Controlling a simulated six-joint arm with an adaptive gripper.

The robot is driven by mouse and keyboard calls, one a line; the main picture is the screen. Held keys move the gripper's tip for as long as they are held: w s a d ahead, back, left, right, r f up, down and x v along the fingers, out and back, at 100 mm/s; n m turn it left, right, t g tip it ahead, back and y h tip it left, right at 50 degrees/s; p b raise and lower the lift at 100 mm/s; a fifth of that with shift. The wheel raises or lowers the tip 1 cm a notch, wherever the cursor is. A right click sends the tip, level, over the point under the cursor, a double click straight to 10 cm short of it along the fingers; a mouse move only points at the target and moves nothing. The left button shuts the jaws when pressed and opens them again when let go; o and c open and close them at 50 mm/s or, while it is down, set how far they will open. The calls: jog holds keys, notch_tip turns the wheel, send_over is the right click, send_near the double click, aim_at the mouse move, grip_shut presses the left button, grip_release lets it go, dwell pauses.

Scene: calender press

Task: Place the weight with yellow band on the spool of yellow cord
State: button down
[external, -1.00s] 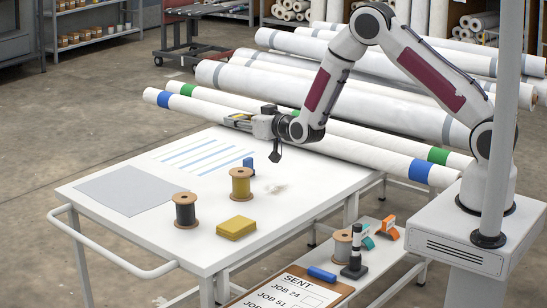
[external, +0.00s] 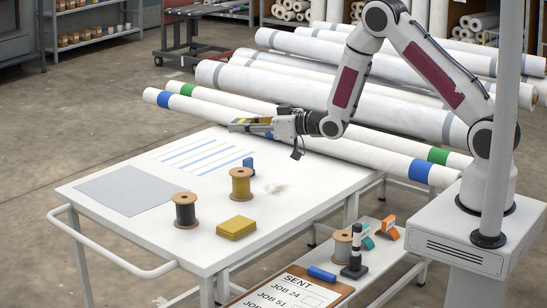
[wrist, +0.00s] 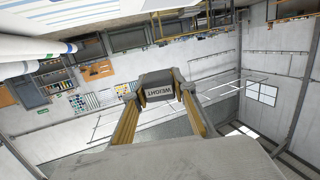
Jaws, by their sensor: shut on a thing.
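My gripper (external: 243,125) is shut on a dark grey block marked WEIGHT (wrist: 157,85). The block sits between the fingertips in the wrist view; its yellow band cannot be made out there. In the external view the gripper points left, above the far side of the white table, and the weight is too small to make out clearly. The spool of yellow cord (external: 241,185) stands upright on the table, nearer the camera and lower than the gripper. Its top is clear.
A spool of dark cord (external: 185,210), a yellow block (external: 236,227) and a small blue object (external: 248,164) are on the table (external: 292,212) near the yellow spool. A grey sheet (external: 124,190) lies at left. Long white rolls (external: 330,103) lie behind the table.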

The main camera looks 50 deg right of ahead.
jog(key=shift+s+a+f+n+y, duration=0.25)
jog(key=shift+a+y, duration=0.1)
jog(key=shift+a, duration=0.15)
jog(key=shift+s+a+f+n+y, duration=0.1)
jog(key=shift+s+a+n+y, duration=0.2)
jog(key=shift+a, duration=0.2)
send_over(241, 171)
jog(key=shift+f, duration=3.1)
jog(key=shift+f, duration=1.85)
jog(key=shift+f, duration=0.2)
jog(key=c, duration=1.6)
grip_release()
jog(key=shift+c, duration=0.2)
